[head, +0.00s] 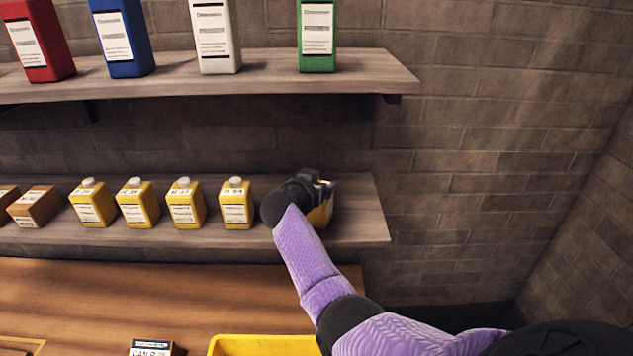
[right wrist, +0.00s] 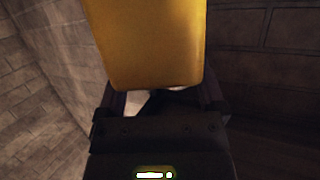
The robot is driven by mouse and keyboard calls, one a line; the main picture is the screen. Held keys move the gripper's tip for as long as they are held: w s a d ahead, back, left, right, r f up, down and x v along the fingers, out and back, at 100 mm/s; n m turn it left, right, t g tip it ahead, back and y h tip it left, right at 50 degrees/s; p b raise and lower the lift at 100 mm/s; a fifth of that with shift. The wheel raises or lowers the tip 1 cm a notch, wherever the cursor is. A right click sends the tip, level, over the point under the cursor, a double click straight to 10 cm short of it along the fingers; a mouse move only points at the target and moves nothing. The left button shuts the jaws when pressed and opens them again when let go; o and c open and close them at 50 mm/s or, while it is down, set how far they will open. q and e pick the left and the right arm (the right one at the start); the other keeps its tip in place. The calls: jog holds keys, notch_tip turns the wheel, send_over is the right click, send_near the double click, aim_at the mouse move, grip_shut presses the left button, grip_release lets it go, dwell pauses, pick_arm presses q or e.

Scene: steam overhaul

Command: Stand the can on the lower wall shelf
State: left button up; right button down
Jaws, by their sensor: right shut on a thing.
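My right gripper (head: 316,184) is at the right part of the lower wall shelf (head: 358,222), shut on a yellow can (head: 323,213). Most of this can is hidden behind my gripper and forearm in the head view. In the right wrist view the can (right wrist: 145,45) fills the top middle, held at its near end between the dark fingers of the gripper (right wrist: 160,98). The can is over or on the shelf board; I cannot tell whether its base touches the wood. My left gripper is not in view.
Several yellow cans, the nearest (head: 236,205), stand in a row left of my gripper, with brown boxes (head: 35,205) further left. The upper shelf (head: 270,72) holds coloured bottles above. A yellow bin (head: 262,346) sits on the bench (head: 130,295). The shelf's right end is bare.

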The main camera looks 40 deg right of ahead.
grip_release()
jog(key=p+v, duration=0.1)
jog(key=v, duration=0.9)
